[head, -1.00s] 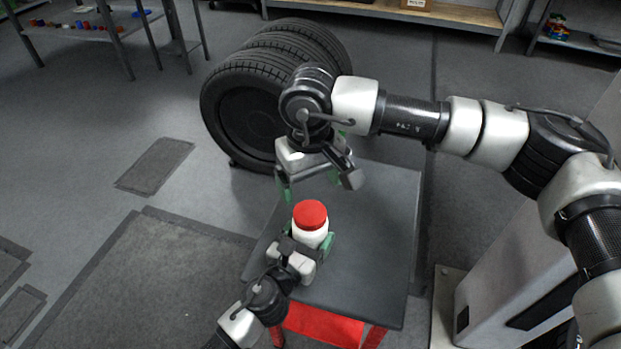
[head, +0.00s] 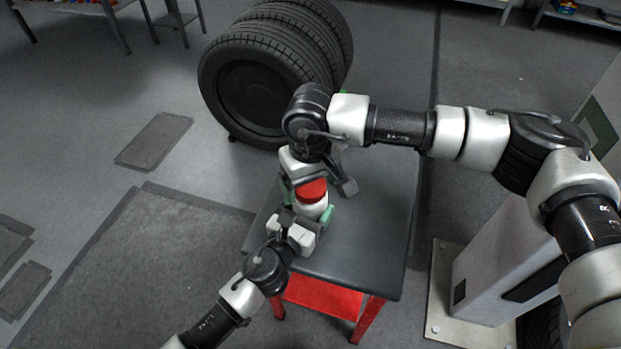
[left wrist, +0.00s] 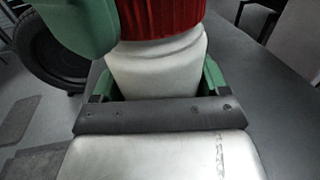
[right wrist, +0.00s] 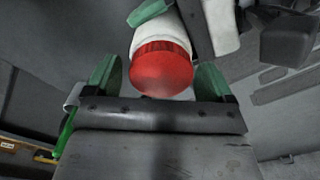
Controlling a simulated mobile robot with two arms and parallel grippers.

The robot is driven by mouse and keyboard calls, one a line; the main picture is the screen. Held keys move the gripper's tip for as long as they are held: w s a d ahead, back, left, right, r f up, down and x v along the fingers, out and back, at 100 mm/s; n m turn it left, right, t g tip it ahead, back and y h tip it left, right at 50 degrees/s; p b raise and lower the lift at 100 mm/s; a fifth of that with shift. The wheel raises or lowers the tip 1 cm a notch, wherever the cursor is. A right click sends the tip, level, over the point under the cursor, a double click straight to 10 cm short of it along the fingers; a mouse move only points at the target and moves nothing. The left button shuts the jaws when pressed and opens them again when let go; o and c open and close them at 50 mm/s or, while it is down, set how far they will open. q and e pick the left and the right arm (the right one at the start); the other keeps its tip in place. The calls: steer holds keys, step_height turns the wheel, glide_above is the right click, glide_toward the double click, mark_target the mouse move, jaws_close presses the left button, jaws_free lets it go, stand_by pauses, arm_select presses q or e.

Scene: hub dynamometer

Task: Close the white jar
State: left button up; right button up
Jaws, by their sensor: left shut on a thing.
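The white jar (head: 313,208) stands upright over the dark table top, with its red lid (head: 313,189) on top of it. My left gripper (head: 306,218) is shut on the jar body from the near side; its green fingers flank the jar in the left wrist view (left wrist: 158,82). My right gripper (head: 308,183) is at lid height from the far side. In the right wrist view its green fingers stand open on either side of the red lid (right wrist: 162,72), with gaps showing. Whether the lid is fully seated cannot be told.
The small table (head: 370,240) has a dark top and red frame, with bare room to the right of the jar. A stack of tyres (head: 262,75) stands on the floor behind it. A grey machine housing (head: 497,265) stands to the right.

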steer(key=c, duration=0.8)
steer(key=m, duration=0.5)
steer(key=shift+c, duration=0.2)
steer(key=m, duration=2)
steer(key=shift+f, duration=0.1)
steer(key=m, duration=0.4)
steer(key=shift+a, duration=0.1)
steer(key=m, duration=0.6)
steer(key=shift+m, duration=0.3)
steer(key=m, duration=0.5)
steer(key=o, duration=1)
steer(key=shift+o, duration=0.2)
steer(key=shift+w, duration=0.1)
